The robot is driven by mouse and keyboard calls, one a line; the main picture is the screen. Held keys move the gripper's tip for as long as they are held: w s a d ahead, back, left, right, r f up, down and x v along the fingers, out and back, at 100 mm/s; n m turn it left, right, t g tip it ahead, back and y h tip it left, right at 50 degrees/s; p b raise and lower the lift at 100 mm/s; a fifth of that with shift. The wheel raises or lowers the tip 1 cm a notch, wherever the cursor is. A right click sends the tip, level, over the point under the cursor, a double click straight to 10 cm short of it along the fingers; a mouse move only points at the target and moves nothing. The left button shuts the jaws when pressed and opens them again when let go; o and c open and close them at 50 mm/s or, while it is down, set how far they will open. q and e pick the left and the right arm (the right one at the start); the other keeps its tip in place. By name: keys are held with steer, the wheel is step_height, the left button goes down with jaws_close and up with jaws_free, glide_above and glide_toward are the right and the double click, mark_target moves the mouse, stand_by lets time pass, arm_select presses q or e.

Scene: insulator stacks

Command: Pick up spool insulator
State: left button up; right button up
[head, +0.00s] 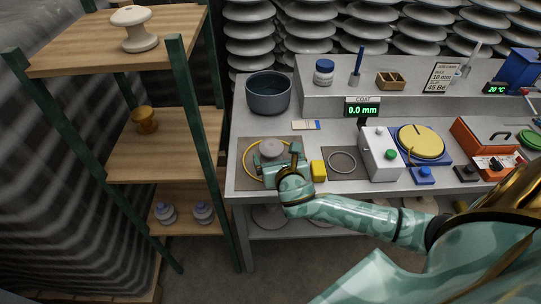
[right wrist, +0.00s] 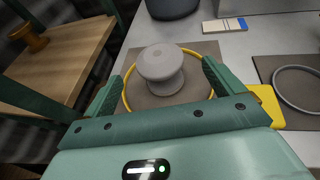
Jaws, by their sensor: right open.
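A grey spool insulator (head: 271,147) stands upright on a brown mat (head: 247,181) at the left end of the bench, inside a yellow ring (head: 246,160). My right gripper (head: 276,158) is at the near side of the spool. In the wrist view its open fingers (right wrist: 161,78) stand left and right of the spool, with visible gaps on both sides. In the head view the gripper hides part of the spool's lower body. My left gripper is not seen.
A dark pot (head: 268,94) stands behind the mat. A wooden shelf (head: 75,57) at the left holds a cream spool (head: 136,30) and a brown one (head: 145,120).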

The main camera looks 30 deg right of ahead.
mark_target(271, 148)
steer(key=shift+x, duration=1)
steer(key=b+x, duration=0.1)
steer(key=x, duration=0.1)
steer(key=f+b+x, duration=0.1)
steer(key=b+x, duration=0.1)
steer(key=shift+w+f, duration=0.15)
steer(key=shift+w, duration=0.25)
steer(key=c, duration=1.3)
steer(key=shift+r, duration=0.2)
steer(key=shift+c, duration=0.2)
